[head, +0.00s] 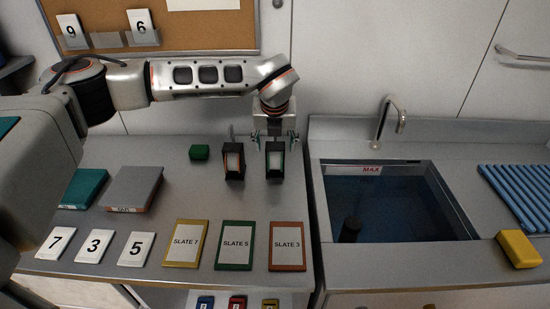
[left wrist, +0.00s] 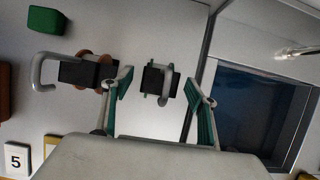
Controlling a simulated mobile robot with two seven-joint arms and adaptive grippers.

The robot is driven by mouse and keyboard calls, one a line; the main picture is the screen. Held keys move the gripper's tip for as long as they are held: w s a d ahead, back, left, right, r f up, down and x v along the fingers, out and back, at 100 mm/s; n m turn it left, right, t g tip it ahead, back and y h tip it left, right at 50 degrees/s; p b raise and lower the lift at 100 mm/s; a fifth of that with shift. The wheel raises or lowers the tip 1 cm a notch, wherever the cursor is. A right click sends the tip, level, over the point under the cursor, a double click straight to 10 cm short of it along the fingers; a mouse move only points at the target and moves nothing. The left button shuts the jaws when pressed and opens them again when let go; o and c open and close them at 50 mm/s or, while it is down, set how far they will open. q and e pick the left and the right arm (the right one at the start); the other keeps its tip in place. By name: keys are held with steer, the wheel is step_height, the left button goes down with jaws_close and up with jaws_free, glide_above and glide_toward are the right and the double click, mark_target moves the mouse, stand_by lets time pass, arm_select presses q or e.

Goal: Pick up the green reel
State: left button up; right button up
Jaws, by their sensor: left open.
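The green reel (head: 275,162) is a black-framed holder with green side flanges and a white front, standing on the steel counter. In the left wrist view the green reel (left wrist: 152,78), with a grey handle, lies between my fingers. A similar reel with orange flanges (head: 233,163) stands just left of it; it also shows in the left wrist view (left wrist: 85,71). My left gripper (head: 275,139) is open above the green reel, its teal-padded fingers to either side. I cannot tell whether they touch it. My right gripper is not in view.
A green block (head: 199,152) sits left of the reels. Slate cards (head: 236,245), number tiles (head: 95,246) and two books (head: 131,188) lie in front and left. A sink (head: 392,202) with a tap (head: 388,117) is at right, beside a yellow sponge (head: 517,248) and blue rack (head: 518,194).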

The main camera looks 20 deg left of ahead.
arm_select(q)
steer(key=shift+w+f, duration=0.25)
steer(key=shift+f, duration=0.35)
jaws_close()
steer(key=shift+r, duration=0.2)
step_height(320, 180, up, 20)
steer(key=shift+b, duration=0.3)
